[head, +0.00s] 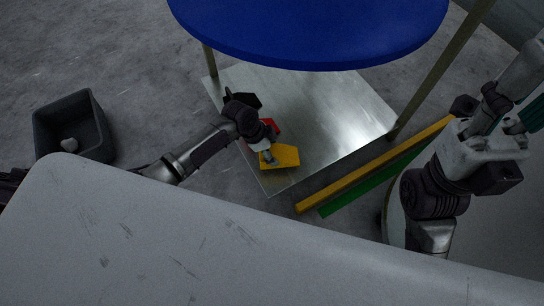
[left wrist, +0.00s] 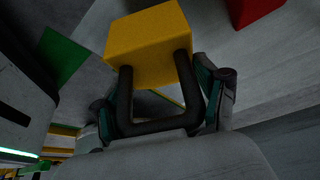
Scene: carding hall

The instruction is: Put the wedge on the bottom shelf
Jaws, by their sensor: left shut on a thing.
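The yellow wedge (head: 284,155) is held in my left gripper (head: 267,155), over the near left part of the bottom shelf (head: 345,115), a shiny metal plate. In the left wrist view the wedge (left wrist: 148,42) sits between the dark fingertips of my left gripper (left wrist: 155,68). I cannot tell whether the wedge touches the shelf. My right arm is at the right edge of the head view, and its jaws do not show clearly.
A round blue top (head: 310,30) overhangs the far part of the shelf, with thin posts at its sides. A red block (head: 271,124) is close by the left gripper. Yellow (head: 370,168) and green (head: 365,186) bars lie right of the shelf. A dark bin (head: 103,145) stands left.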

